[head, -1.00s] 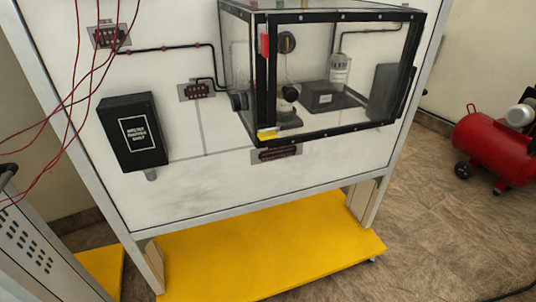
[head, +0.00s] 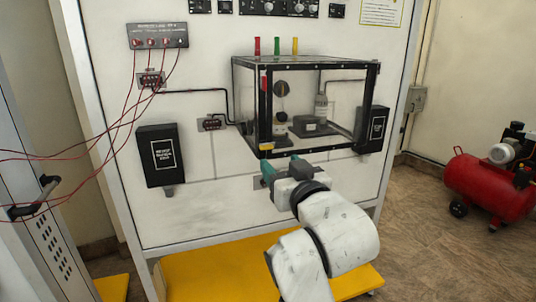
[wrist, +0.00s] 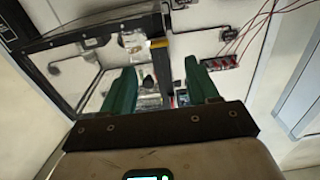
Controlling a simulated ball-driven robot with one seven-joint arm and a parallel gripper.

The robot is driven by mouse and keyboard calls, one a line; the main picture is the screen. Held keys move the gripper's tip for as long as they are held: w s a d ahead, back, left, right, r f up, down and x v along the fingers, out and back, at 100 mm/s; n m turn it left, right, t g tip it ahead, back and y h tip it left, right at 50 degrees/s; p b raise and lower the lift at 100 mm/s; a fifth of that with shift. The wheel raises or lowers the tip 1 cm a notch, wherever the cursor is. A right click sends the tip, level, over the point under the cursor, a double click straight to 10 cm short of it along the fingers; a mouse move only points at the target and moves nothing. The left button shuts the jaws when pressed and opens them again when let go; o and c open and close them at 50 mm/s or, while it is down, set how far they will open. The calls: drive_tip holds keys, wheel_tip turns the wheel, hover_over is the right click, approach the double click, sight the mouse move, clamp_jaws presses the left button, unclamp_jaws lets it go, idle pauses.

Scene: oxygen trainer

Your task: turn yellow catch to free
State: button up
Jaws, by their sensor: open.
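The yellow catch (head: 266,147) is a small yellow piece at the lower left front corner of the clear box (head: 306,107) with black edges. A red piece (head: 263,84) sits above it on the same post. In the wrist view a small yellow patch (wrist: 148,43) shows by the box frame, beyond the fingertips; it looks like the catch. My gripper (head: 280,166) has green fingers and is just below the box's front edge, close under the catch. In the wrist view my gripper (wrist: 161,80) is open, with nothing held between the fingers. The catch's exact angle is too small to tell.
Black boxes hang on the white panel left (head: 160,154) and right (head: 375,126) of the clear box. Red wires (head: 120,122) hang at the left. A red compressor (head: 486,186) stands on the floor at right. A yellow base plate (head: 205,265) lies below.

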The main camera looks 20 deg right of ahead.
sight(268, 146)
drive_tip(key=w, duration=0.8)
drive_tip(key=shift+w, duration=0.25)
drive_tip(key=c, duration=1)
drive_tip(key=shift+c, duration=0.2)
